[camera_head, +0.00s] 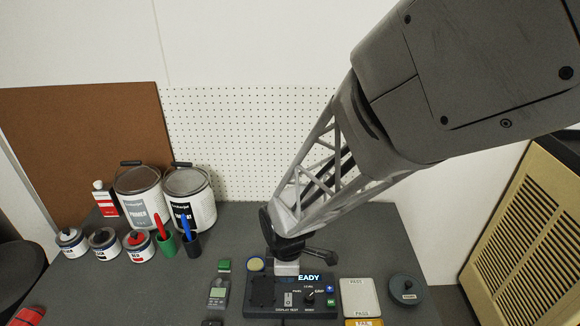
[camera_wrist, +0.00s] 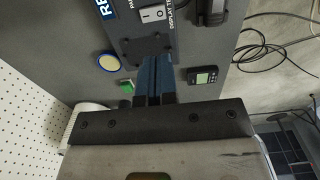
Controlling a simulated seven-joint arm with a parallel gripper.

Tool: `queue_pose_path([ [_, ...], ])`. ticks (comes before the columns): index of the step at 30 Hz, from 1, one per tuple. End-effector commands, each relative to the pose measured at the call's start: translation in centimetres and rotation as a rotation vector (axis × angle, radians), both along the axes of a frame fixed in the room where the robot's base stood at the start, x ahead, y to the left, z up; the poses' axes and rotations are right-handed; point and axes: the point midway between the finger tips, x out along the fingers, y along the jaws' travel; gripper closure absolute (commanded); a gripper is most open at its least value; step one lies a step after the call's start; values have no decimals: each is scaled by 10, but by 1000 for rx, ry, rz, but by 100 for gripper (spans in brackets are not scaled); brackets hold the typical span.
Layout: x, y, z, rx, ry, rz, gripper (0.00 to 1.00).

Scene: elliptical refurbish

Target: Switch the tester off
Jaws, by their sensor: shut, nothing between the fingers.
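The tester (camera_head: 262,311) is a dark blue-black box at the front of the bench, with lit text ending "EADY" partly hidden by my arm. A white rocker switch (camera_head: 288,299) with line and circle marks sits on its panel; it also shows at the top of the wrist view (camera_wrist: 152,14). A black knob (camera_head: 310,298), a blue button (camera_head: 330,289) and a green button (camera_head: 331,302) are to its right. My gripper (camera_wrist: 154,60) is shut and empty, its fingers over or near the dark plate on the panel, apart from the switch. In the head view my arm hides the fingers.
A handheld meter (camera_head: 218,293) and a round cream disc (camera_head: 255,264) are beside the tester. A pale PASS tray (camera_head: 360,293), a yellow tray (camera_head: 364,322) and a dark round tin (camera_head: 405,289) stand right. Paint cans (camera_head: 189,196) and small jars stand back left.

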Motion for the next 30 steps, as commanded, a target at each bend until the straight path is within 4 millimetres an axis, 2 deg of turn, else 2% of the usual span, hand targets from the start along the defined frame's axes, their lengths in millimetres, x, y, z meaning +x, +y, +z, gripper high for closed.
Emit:
queue_pose_path([
  [18, -1, 0, -81, -1, 1, 0, 100],
  [24, -1, 0, -100, 0, 1, 0, 100],
  [30, -1, 0, -108, 0, -1, 0, 100],
])
